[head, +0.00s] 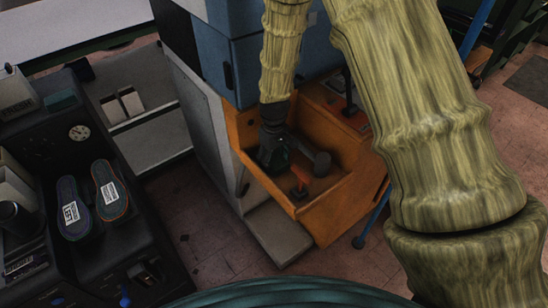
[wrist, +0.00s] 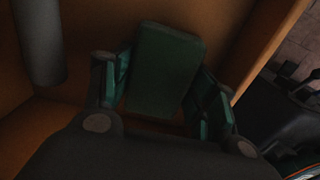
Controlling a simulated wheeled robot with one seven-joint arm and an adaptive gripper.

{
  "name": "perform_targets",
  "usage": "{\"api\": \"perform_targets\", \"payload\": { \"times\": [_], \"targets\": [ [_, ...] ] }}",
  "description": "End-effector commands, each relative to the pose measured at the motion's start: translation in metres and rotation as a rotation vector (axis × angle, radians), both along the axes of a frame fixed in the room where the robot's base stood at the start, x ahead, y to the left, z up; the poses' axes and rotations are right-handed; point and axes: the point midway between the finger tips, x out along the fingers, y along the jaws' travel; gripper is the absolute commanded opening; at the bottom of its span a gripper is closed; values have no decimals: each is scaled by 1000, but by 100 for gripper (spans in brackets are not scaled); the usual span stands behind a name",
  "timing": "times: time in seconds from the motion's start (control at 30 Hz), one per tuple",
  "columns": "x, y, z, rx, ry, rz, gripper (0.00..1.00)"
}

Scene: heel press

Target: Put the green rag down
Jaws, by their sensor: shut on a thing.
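My gripper (head: 273,157) reaches down into an orange open-topped bin (head: 325,212) on the front of the blue and grey machine. In the wrist view, my gripper (wrist: 165,98) is shut on the green rag (wrist: 165,72), a dark green block-like piece between its two fingers. The rag is inside the bin walls. In the head view the rag (head: 281,156) is only a small dark green patch, mostly hidden by the gripper. I cannot tell whether it touches the bin floor.
A grey cylinder (head: 322,165) and an orange-red tool (head: 300,182) are in the bin beside my gripper. The cylinder also shows in the wrist view (wrist: 40,40). At left, a black bench (head: 115,255) holds two insoles (head: 110,190) and a dark green piece (head: 61,101).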

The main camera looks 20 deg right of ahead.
Motion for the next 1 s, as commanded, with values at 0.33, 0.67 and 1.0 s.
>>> {"api": "perform_targets", "payload": {
  "times": [0.33,0.67,1.0],
  "targets": [
    [0,0,0,0,0,0,80],
    [1,0,13,0,-2,0,80],
    [1,0,62,1,-3,-1,80]
  ]
}}
